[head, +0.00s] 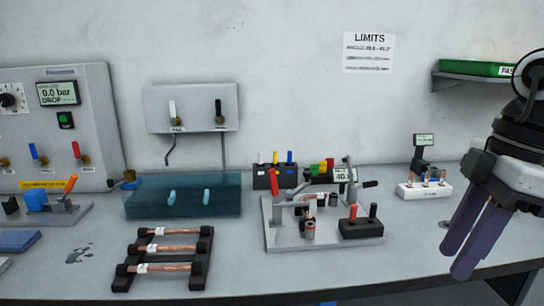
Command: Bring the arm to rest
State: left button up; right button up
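My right gripper (455,263) is at the right edge of the head view, with its two purple fingers pointing down and left over the right part of the bench. The fingers show close side by side, and from this angle I cannot tell whether they are open or shut. I see no object at the fingertips. My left gripper is not in view. Copper tubes (167,248) with white tags lie across a black rack (202,262) at the front left of the bench.
A fixture plate (290,238) with clamps stands mid-bench. A teal block (150,205) is behind the rack. A white holder (425,190) with small copper pieces is left of my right gripper. A green tray (475,68) sits on a wall shelf. A grey panel (90,110) stands left.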

jog(key=w+d+f+m+t+y, duration=0.1)
jog(key=w+d+f+t+y, duration=0.1)
jog(key=d+f+t+y, duration=0.3)
jog(key=w+d+f+m+t+y, duration=0.1)
jog(key=w+f+t+y, duration=0.2)
jog(key=f, duration=0.4)
jog(key=s+d+f+m+t+h, duration=0.2)
jog(key=f+m+t, duration=0.1)
jog(key=f, duration=0.5)
jog(key=s+d+f+m+t+h, duration=0.2)
jog(key=f+m, duration=0.1)
jog(key=f, duration=0.4)
jog(key=s+a+f+m+h, duration=0.3)
jog(key=s+f, duration=0.1)
jog(key=f, duration=0.5)
jog(key=s+a+f+m+g, duration=0.1)
jog(key=s+a+f+g, duration=0.1)
jog(key=s+a+f, duration=0.3)
jog(key=s+a+f+g, duration=0.2)
jog(key=s+a+f, duration=0.4)
jog(key=a, duration=0.7)
jog(key=shift+s+f+m+g+h, duration=0.2)
jog(key=shift+f+m+g+h, duration=0.2)
jog(key=shift+d, duration=0.1)
